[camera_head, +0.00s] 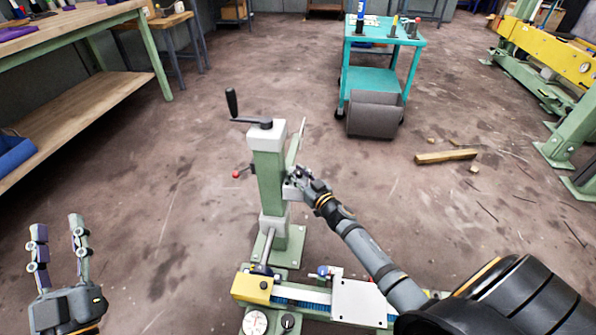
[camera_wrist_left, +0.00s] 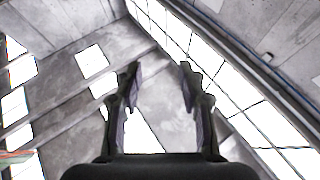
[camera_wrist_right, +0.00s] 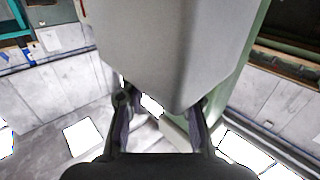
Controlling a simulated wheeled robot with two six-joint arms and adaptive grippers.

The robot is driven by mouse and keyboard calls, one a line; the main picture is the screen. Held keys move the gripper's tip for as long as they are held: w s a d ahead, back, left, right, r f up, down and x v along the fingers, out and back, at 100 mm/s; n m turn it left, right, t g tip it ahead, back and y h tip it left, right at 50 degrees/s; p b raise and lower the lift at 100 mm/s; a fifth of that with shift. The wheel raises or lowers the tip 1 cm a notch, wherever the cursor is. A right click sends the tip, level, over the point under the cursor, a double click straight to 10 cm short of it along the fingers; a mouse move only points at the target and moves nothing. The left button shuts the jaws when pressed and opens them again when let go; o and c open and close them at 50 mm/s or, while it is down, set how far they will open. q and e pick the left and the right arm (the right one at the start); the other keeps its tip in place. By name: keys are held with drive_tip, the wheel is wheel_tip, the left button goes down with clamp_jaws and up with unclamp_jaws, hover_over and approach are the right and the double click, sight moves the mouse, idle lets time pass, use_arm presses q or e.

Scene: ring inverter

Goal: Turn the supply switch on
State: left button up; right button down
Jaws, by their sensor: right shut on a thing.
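A green column (camera_head: 268,175) with a light grey top stands in the middle of the head view. My right gripper (camera_head: 299,179) is at the column's right side, by a small grey part (camera_head: 291,191). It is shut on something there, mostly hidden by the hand. In the right wrist view a large grey block (camera_wrist_right: 170,50) is close above the fingers (camera_wrist_right: 160,118), and a pale part shows between them. I cannot make out a labelled supply switch. My left gripper (camera_head: 58,232) is open and empty at the lower left; its fingers also show apart in the left wrist view (camera_wrist_left: 158,85).
The column carries a black crank (camera_head: 233,104) and a red-knobbed lever (camera_head: 237,174). A machine bed with a yellow block (camera_head: 252,288) and a gauge (camera_head: 256,322) lies in front. A teal cart (camera_head: 372,79) stands behind; a wooden bench (camera_head: 84,107) is left.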

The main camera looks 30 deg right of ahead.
use_arm(q)
wheel_tip(320, 180, down, 14)
drive_tip(key=g+p, duration=0.2)
drive_tip(key=g, duration=0.5)
use_arm(e)
drive_tip(key=shift+s+a+f+y, duration=0.1)
drive_tip(key=shift+y, duration=0.3)
drive_tip(key=shift+n+y+p, duration=0.6)
drive_tip(key=shift+p, duration=0.4)
drive_tip(key=shift+n+g+y+p, duration=0.3)
drive_tip(key=shift+n+y+p, duration=0.05)
drive_tip(key=shift+n+y, duration=0.05)
use_arm(q)
drive_tip(key=s+d+f+g, duration=0.1)
drive_tip(key=s+f+g, duration=0.9)
drive_tip(key=f, duration=0.7)
drive_tip(key=s, duration=0.2)
drive_tip(key=shift+s+f+n, duration=0.3)
drive_tip(key=shift+s+f, duration=0.05)
drive_tip(key=shift+f, duration=0.05)
drive_tip(key=shift+s+f+g+p, duration=0.2)
drive_tip(key=shift+s+f+g, duration=0.1)
drive_tip(key=shift+s+g, duration=0.25)
drive_tip(key=shift+s+f+g+p, duration=0.25)
drive_tip(key=shift+s+g, duration=0.1)
drive_tip(key=shift+s, duration=0.4)
use_arm(e)
drive_tip(key=shift+r+n+y, duration=0.2)
drive_tip(key=shift+n+y, duration=0.1)
drive_tip(key=shift+y, duration=0.3)
